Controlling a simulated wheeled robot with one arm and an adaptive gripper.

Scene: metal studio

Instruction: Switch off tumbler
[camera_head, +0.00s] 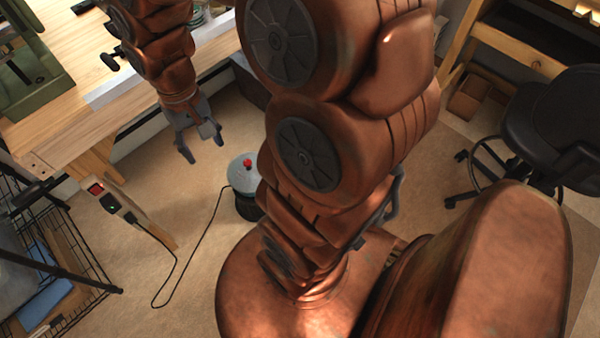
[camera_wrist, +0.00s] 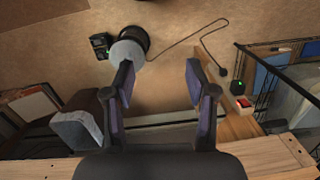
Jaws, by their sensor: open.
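A round tumbler (camera_head: 243,177) with a grey lid and red knob stands on the floor, partly hidden by my arm. It also shows in the wrist view (camera_wrist: 128,52). A black cord runs from it to a box at the workbench leg. There, a lit red switch (camera_head: 95,188) sits beside a black plug unit (camera_head: 120,207) with a green light. The red switch also shows at the right of the wrist view (camera_wrist: 243,103). My gripper (camera_head: 203,148) is open and empty above the floor, beside the bench edge and apart from the switch and tumbler.
A wooden workbench (camera_head: 75,125) fills the upper left. A black wire rack (camera_head: 70,255) stands below the switch at the left. The cord (camera_head: 203,240) loops on the floor. A black chair (camera_head: 555,125) stands at the right. The floor between bench and tumbler is mostly free.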

